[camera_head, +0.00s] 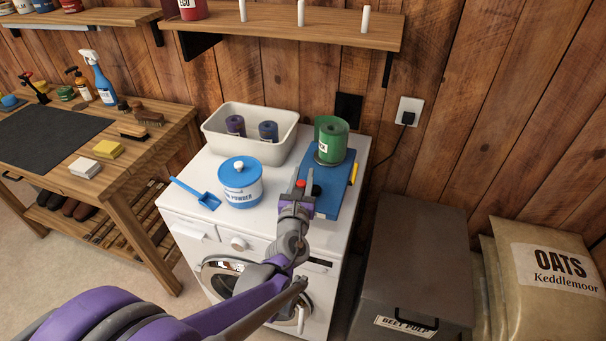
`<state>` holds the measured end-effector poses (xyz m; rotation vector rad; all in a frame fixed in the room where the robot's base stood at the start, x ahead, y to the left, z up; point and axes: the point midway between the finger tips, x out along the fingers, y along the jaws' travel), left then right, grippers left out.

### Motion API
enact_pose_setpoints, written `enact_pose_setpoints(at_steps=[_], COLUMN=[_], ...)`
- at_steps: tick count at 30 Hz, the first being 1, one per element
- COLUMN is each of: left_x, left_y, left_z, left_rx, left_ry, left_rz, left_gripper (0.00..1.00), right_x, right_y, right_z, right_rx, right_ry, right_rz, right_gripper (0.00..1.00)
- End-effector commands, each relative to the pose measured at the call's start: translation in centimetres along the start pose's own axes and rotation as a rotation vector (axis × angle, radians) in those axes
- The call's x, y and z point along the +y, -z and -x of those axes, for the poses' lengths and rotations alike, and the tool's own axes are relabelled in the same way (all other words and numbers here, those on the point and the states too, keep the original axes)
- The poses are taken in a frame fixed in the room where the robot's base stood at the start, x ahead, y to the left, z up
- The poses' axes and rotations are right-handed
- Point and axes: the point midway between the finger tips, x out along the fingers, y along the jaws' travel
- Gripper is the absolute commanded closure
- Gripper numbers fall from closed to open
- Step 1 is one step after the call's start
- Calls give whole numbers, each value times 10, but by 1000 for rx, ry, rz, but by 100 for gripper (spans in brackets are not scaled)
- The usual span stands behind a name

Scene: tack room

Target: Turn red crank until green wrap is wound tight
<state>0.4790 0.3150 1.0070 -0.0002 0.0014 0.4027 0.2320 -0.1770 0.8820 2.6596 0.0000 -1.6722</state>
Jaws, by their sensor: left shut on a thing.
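The green wrap (332,141) is a rolled cylinder standing upright at the back of a blue winder base (333,199) on top of the white washing machine. The red crank (301,183) shows only as a small red knob at the base's left edge. My left gripper (304,185) reaches in from the front and is shut on the red crank; its fingers hide most of the crank. I cannot tell how tight the wrap is. My right gripper is not in view.
Left of the winder are a blue-lidded powder tub (241,184), a blue scoop (197,194) and a white bin (249,128) with two dark rolls. A yellow-handled item (353,173) lies at the base's right edge. A grey feed bin (416,261) stands right of the machine.

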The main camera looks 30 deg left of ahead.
Motion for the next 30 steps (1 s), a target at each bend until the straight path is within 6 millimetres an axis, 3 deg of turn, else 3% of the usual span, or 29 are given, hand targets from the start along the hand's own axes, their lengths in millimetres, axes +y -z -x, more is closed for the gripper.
enact_pose_setpoints(at_steps=[24, 25, 29, 30], left_x=[1, 1, 0, 0], left_y=[-1, -1, -1, -1], left_z=[-2, -2, -2, -2], left_rx=[-3, -3, -2, -2], left_ry=[47, 47, 48, 48], left_rz=[0, 0, 0, 0], left_gripper=[100, 63, 40, 38], right_x=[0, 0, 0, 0], right_y=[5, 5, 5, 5], right_z=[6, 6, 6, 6], right_rx=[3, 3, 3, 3], right_ry=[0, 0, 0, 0], right_rz=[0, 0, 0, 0], right_gripper=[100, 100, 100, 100])
